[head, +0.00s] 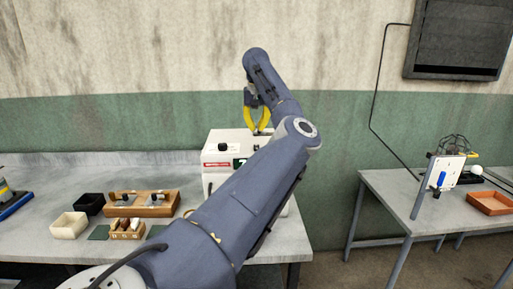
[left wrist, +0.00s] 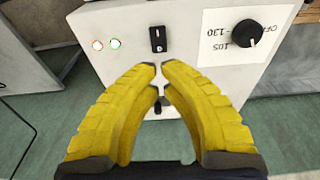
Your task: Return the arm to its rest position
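My left gripper (head: 256,131) has yellow fingers and hangs above and in front of the white box-shaped appliance (head: 221,143) at the bench's right end. In the left wrist view the fingertips (left wrist: 159,68) nearly meet, with a thin gap and nothing held between them. They point at the appliance's front panel (left wrist: 125,58), which has a black switch (left wrist: 158,39), a black dial (left wrist: 247,33) and two small lights. Whether the fingers touch the panel I cannot tell. My left arm hides much of the appliance in the head view. My right gripper is not in view.
On the grey bench (head: 40,180) stand a wooden rack (head: 155,210), a small wooden holder (head: 127,235), a black bin (head: 90,204) and a cream bin (head: 69,225). A second table (head: 400,200) at right holds an orange tray (head: 490,203). A floor gap separates the tables.

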